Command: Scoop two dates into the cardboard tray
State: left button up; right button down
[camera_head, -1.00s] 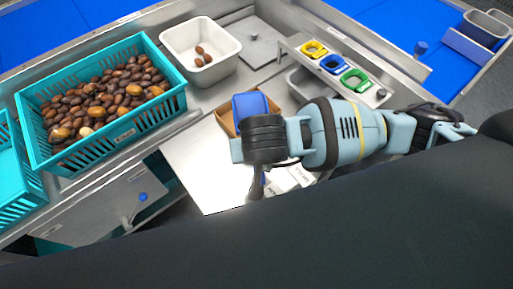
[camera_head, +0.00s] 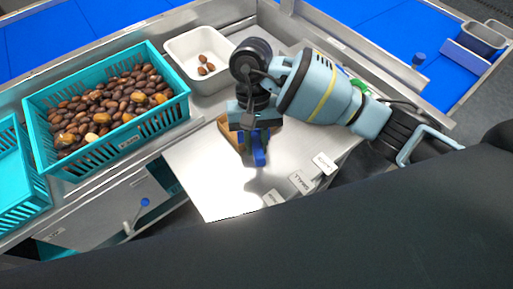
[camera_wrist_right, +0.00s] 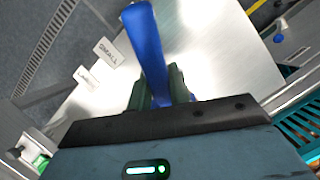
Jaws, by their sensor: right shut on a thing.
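My right gripper (camera_head: 254,136) is shut on a blue scoop (camera_head: 260,157). In the right wrist view the scoop's blue handle (camera_wrist_right: 147,40) rises between the two fingers (camera_wrist_right: 158,92). The scoop's bowl is not clearly visible. The cardboard tray (camera_head: 226,127) is on the steel table, mostly hidden behind the gripper; only its left edge shows. A few brown dates (camera_head: 203,71) lie in the white bin (camera_head: 180,48) behind it. Many more dates (camera_head: 110,105) fill the teal crate (camera_head: 130,143) on the left. My left gripper is not in view.
The steel table (camera_head: 205,170) is clear left of the gripper. Small label cards (camera_head: 300,181) lie at its right; one reads SMALL in the right wrist view (camera_wrist_right: 107,52). Another teal basket (camera_head: 22,180) stands far left.

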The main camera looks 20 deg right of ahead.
jog(key=shift+w+r+g, duration=0.45)
jog(key=shift+w+g, duration=0.05)
jog(key=shift+w+d+r+g, duration=0.15)
jog(key=shift+w+r+g, duration=0.45)
jog(key=shift+r+g, duration=0.15)
jog(key=shift+w+r+g, duration=0.1)
jog(key=shift+w+g, duration=0.1)
jog(key=shift+g, duration=0.05)
jog(key=shift+w+d+r+g+y+b, duration=0.15)
jog(key=shift+w+r+g+y+b, duration=0.2)
jog(key=shift+w+r+g, duration=0.45)
jog(key=shift+w+g, duration=0.15)
jog(key=shift+g, duration=0.15)
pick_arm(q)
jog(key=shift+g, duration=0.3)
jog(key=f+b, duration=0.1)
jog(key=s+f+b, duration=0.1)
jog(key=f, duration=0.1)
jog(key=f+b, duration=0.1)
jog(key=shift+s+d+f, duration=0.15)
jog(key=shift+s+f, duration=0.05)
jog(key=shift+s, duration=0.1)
pick_arm(e)
jog(key=shift+w+d+r+g, duration=0.1)
jog(key=shift+w+r+g, duration=0.75)
jog(key=shift+w+g, duration=0.05)
